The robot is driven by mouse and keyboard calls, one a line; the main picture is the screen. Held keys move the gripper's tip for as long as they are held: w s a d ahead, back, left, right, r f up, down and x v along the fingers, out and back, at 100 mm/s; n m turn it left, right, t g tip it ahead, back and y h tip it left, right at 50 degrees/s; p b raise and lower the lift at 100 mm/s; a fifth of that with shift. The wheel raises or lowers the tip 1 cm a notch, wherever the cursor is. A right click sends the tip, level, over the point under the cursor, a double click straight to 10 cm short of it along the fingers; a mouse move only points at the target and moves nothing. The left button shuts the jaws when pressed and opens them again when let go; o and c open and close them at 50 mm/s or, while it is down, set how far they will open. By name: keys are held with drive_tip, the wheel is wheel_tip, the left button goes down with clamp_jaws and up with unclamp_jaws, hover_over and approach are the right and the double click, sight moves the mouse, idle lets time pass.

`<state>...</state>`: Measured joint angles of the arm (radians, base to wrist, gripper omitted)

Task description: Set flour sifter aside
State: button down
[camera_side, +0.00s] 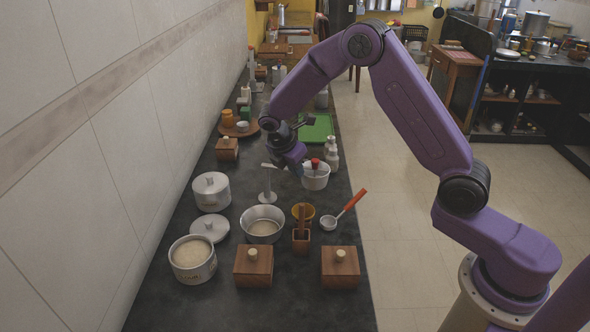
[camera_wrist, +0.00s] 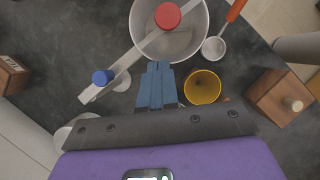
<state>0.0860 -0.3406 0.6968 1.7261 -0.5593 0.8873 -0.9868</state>
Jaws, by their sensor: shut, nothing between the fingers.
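What looks like the flour sifter, a pale metal cup (camera_side: 316,181) with a red knob, stands on the dark counter. It also shows at the top of the wrist view (camera_wrist: 190,43). A long pale bar (camera_wrist: 128,64) with a blue knob reaches from it to the left. I cannot tell how bar and cup join. A thin post on a round base (camera_side: 267,197) stands beneath the bar. My gripper (camera_side: 301,169) is shut and empty, pointing down beside the cup. In the wrist view its blue fingers (camera_wrist: 158,66) end near the cup's lower rim.
Wooden boxes (camera_side: 340,267) line the front edge. A green tray (camera_side: 316,129) lies behind.

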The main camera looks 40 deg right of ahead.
sight(306, 172)
drive_tip(key=d+n, duration=0.1)
drive_tip(key=d, duration=0.1)
drive_tip(key=w+d+n+t, duration=0.1)
drive_tip(key=n, duration=0.1)
drive_tip(key=shift+w+d, duration=0.1)
drive_tip(key=shift+d, duration=0.3)
drive_tip(key=shift+w+d, duration=0.2)
drive_tip(key=shift+d, duration=0.05)
drive_tip(key=shift+s+a, duration=0.1)
